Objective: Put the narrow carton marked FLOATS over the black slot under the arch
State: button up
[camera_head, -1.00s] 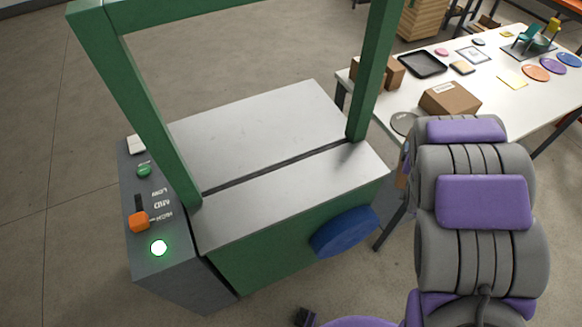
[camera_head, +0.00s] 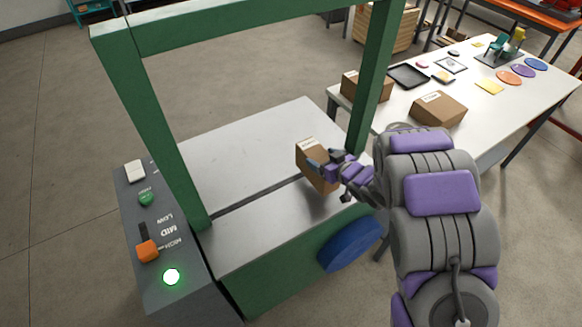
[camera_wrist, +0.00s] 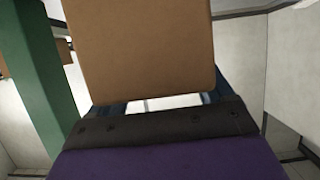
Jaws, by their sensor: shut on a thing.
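A narrow brown carton (camera_head: 318,166) with a white label on its top is at the right part of the machine's steel top, between the posts of the green arch (camera_head: 245,22). My gripper (camera_head: 325,170) is shut on it from the right. The carton stands roughly upright, and I cannot tell if it touches the steel. Its label is too small to read. The black slot (camera_head: 255,197) runs across the steel top (camera_head: 240,150) under the arch; the carton and gripper hide its right part. In the wrist view the carton's plain face (camera_wrist: 140,50) fills the upper middle.
A control box (camera_head: 160,240) with a lit green lamp, an orange selector and buttons stands left of the machine. A blue disc (camera_head: 350,243) is on its front. A white table (camera_head: 480,110) with two other cartons, a black tray and coloured discs is at the right.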

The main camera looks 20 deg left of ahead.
jog(key=a, duration=0.4)
jog(key=shift+s+a+f+b, duration=0.1)
jog(key=shift+a+f+b, duration=0.2)
jog(key=shift+f+b, duration=0.05)
jog(key=a+f+b, duration=0.2)
jog(key=f, duration=0.1)
jog(key=shift+s+a+f, duration=0.15)
jog(key=shift+s+f, duration=0.05)
jog(key=o, duration=1.4)
jog(key=shift+a+f, duration=0.1)
jog(key=shift+a, duration=0.3)
jog(key=o, duration=0.3)
jog(key=shift+s+a+f, duration=0.1)
jog(key=shift+a+f, duration=0.05)
jog(key=shift+a, duration=0.45)
jog(key=shift+a+f, duration=0.15)
jog(key=shift+a, duration=0.4)
jog(key=v, duration=0.4)
jog(key=p+v, duration=0.1)
jog(key=v, duration=0.4)
jog(key=w+d+p+v, duration=0.1)
jog(key=v, duration=0.3)
jog(key=shift+s+d+r, duration=0.15)
